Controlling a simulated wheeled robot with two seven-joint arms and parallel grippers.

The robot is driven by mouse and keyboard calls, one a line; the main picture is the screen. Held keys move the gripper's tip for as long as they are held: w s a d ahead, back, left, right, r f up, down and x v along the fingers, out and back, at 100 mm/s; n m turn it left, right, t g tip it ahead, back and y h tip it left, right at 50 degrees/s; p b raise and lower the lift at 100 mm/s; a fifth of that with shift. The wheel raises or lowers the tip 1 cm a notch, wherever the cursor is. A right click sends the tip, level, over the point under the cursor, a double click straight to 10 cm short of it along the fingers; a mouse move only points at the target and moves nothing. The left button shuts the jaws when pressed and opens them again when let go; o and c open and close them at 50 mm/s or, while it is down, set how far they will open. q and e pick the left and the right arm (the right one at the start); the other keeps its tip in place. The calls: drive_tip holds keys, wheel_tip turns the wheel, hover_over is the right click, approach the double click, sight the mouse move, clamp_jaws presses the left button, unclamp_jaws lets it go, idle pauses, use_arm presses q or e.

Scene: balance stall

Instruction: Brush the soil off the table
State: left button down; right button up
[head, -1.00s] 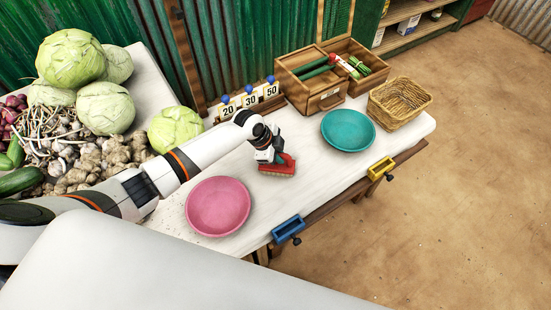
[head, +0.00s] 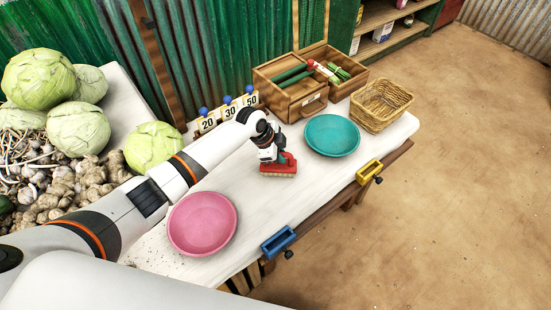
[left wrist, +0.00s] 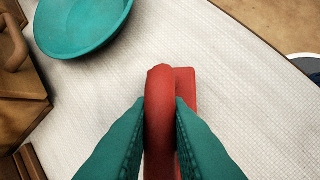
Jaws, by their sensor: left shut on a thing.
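A red brush (head: 279,167) with pale bristles is on or just above the white table (head: 245,200), between the pink and teal bowls. My left gripper (head: 273,154) is shut on the brush from above. In the left wrist view its teal fingers (left wrist: 158,125) clasp the red handle (left wrist: 160,100). Dark soil specks (head: 160,244) lie on the table to the left of the pink bowl. I cannot tell whether the bristles touch the tabletop. My right gripper is not in view.
A pink bowl (head: 202,223) and a teal bowl (head: 332,135) stand on the table. A wicker basket (head: 381,104), a wooden crate (head: 292,98) and number cards (head: 230,111) line the back. Cabbages (head: 78,130) and garlic fill the left.

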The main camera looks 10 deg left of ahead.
use_arm(q)
drive_tip(key=shift+w+d+f+b, duration=0.2)
drive_tip(key=shift+w+d+b, duration=0.55)
drive_tip(key=shift+w+b, duration=0.2)
drive_tip(key=shift+w+d+r+b, duration=0.2)
drive_tip(key=shift+w+d+b, duration=0.15)
drive_tip(key=shift+w, duration=0.1)
drive_tip(key=w+d+b, duration=0.2)
drive_tip(key=b, duration=0.1)
drive_tip(key=shift+w+f, duration=0.2)
drive_tip(key=shift+w, duration=0.05)
drive_tip(key=shift+w+d+r+b, duration=0.15)
drive_tip(key=shift+w+b, duration=0.1)
drive_tip(key=shift+b, duration=0.2)
drive_tip(key=shift+r, duration=0.1)
wheel_tip(320, 180, up, 6)
drive_tip(key=p, duration=0.5)
drive_tip(key=shift+p, duration=0.3)
